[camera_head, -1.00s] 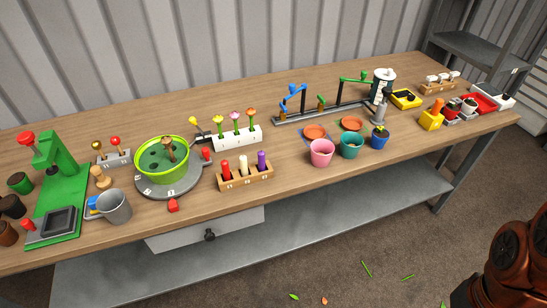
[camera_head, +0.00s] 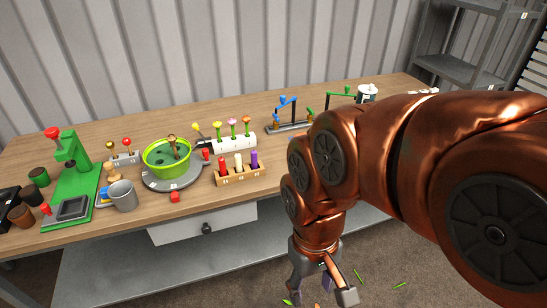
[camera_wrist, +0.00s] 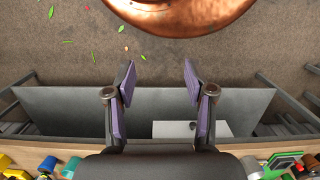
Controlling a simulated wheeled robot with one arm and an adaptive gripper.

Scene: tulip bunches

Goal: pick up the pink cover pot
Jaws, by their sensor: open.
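The pink cover pot does not show in either view now. In the head view my copper arm covers the part of the workbench where it stood, and in the wrist view my gripper's body hides part of the bench edge. My gripper (camera_head: 320,297) hangs low, in front of the workbench. In the wrist view my gripper (camera_wrist: 158,82) has its two purple-padded fingers wide apart, with nothing between them. A teal pot (camera_wrist: 71,165) and a blue pot (camera_wrist: 48,163) show at the lower left of the wrist view.
The workbench (camera_head: 125,232) holds a green bowl (camera_head: 167,158) on a grey turntable, a grey mug (camera_head: 123,195), a wooden rack (camera_head: 238,177) and a white flower holder (camera_head: 233,142). A lower metal shelf (camera_wrist: 60,105) lies beneath the bench. Bits of leaf lie on the floor.

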